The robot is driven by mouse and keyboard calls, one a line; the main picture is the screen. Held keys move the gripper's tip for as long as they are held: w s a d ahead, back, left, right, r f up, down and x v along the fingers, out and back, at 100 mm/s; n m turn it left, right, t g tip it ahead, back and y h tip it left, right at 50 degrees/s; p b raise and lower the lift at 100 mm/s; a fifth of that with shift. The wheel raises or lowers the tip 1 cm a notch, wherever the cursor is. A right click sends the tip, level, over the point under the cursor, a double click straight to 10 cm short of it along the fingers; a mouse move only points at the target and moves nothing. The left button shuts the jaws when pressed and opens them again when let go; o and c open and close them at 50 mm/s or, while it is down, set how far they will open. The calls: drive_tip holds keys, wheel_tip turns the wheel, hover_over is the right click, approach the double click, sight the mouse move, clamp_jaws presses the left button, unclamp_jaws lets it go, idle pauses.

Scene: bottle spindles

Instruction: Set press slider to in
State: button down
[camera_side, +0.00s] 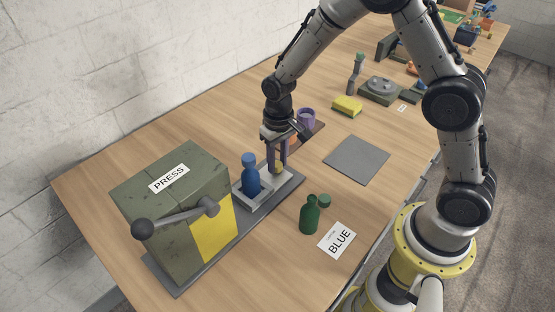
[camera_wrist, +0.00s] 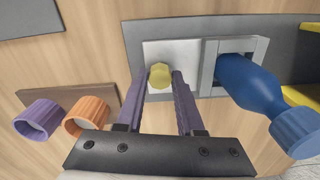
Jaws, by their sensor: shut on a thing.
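The press (camera_side: 185,215) is a green-grey box labelled PRESS, with a yellow panel and a lever ending in a dark ball. Its pale slider (camera_side: 262,201) sits on a dark grey base strip outside the box, on the right. A blue bottle (camera_side: 251,178) stands upright in the slider's holder; it also shows in the wrist view (camera_wrist: 248,84). My gripper (camera_side: 278,165) points down at the slider's end away from the press. Its purple fingers are shut on the slider's yellow knob (camera_wrist: 159,76).
A green bottle (camera_side: 309,215), a green cap (camera_side: 324,200) and a BLUE card (camera_side: 338,240) are in front of the slider. Purple (camera_wrist: 39,121) and orange (camera_wrist: 86,116) caps sit on a brown board behind my gripper. A grey mat (camera_side: 357,160) lies to the right.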

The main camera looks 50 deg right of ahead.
drive_tip(key=shift+a+r, duration=0.1)
idle(0.5)
drive_tip(key=a, duration=1.4)
drive_tip(key=shift+w+a, duration=0.1)
drive_tip(key=shift+a, duration=0.1)
drive_tip(key=c, duration=0.7)
unclamp_jaws()
drive_tip(key=shift+a, duration=0.1)
drive_tip(key=shift+o, duration=0.9)
wheel_tip(320, 180, up, 14)
drive_tip(key=shift+d, duration=0.3)
